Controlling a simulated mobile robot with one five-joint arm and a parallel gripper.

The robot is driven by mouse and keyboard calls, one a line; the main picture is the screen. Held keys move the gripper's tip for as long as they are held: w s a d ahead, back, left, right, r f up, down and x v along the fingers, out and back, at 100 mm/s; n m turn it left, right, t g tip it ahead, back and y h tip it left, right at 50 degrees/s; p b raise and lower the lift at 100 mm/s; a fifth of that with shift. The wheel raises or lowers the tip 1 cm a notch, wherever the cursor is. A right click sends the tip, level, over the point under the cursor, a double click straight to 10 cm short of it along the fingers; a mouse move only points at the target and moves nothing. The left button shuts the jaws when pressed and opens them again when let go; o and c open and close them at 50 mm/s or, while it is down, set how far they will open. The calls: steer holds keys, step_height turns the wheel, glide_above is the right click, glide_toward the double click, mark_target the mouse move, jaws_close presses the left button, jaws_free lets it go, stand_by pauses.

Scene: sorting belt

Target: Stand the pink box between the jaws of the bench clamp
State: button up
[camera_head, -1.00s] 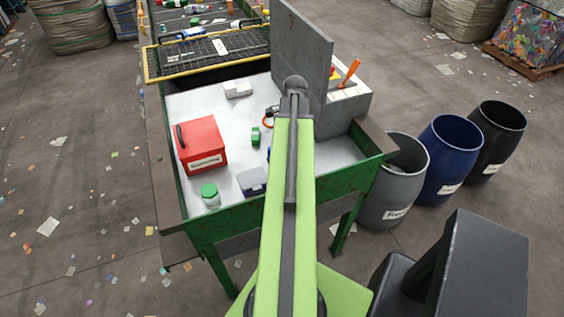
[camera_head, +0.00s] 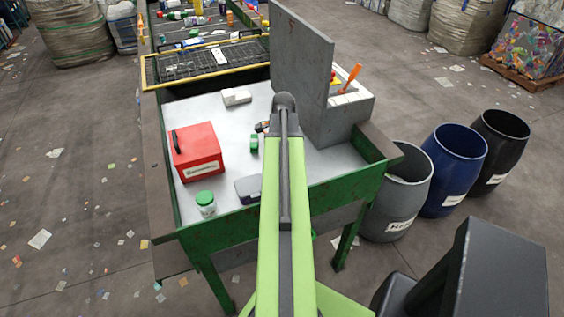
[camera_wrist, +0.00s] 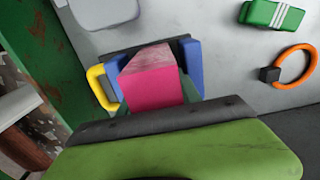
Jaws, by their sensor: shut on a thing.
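The pink box (camera_wrist: 150,88) is in the middle of the wrist view, held by my gripper (camera_wrist: 156,96), whose fingers are partly hidden behind the dark and green wrist parts. The bench clamp has a blue left jaw (camera_wrist: 112,72), a blue right jaw (camera_wrist: 194,62) and a yellow handle (camera_wrist: 98,85). Seen from the wrist, the box lies between the two blue jaws. Its height in the clamp and whether it touches the base cannot be told. In the head view my arm hides the gripper, box and clamp.
On the metal bench (camera_head: 232,118) stand a red box (camera_head: 196,152), a green-lidded jar (camera_head: 205,203), a grey container (camera_head: 247,189) and a green block (camera_head: 254,143). An orange ring (camera_wrist: 293,68) lies right of the clamp. A tall grey panel (camera_head: 302,70) rises behind my arm.

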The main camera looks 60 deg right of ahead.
steer(key=o, duration=1)
steer(key=shift+f, duration=0.1)
step_height(320, 180, up, 12)
steer(key=p, duration=1.2)
steer(key=shift+r+p, duration=0.25)
steer(key=shift+p, duration=0.05)
steer(key=shift+f, duration=0.1)
steer(key=w+a+n, duration=0.7)
steer(key=w+a, duration=0.2)
steer(key=a, duration=0.4)
steer(key=w+a+n, duration=0.7)
steer(key=w+a, duration=0.3)
steer(key=a, duration=0.2)
steer(key=w+a+n, duration=0.1)
steer(key=a+n, duration=0.2)
steer(key=a, duration=0.5)
steer(key=w+a+n, duration=0.1)
steer(key=a+n, duration=0.3)
steer(key=a, duration=0.5)
steer(key=a+n, duration=0.4)
steer(key=a, duration=0.4)
steer(key=shift+w+a, duration=0.3)
steer(key=shift+w, duration=0.1)
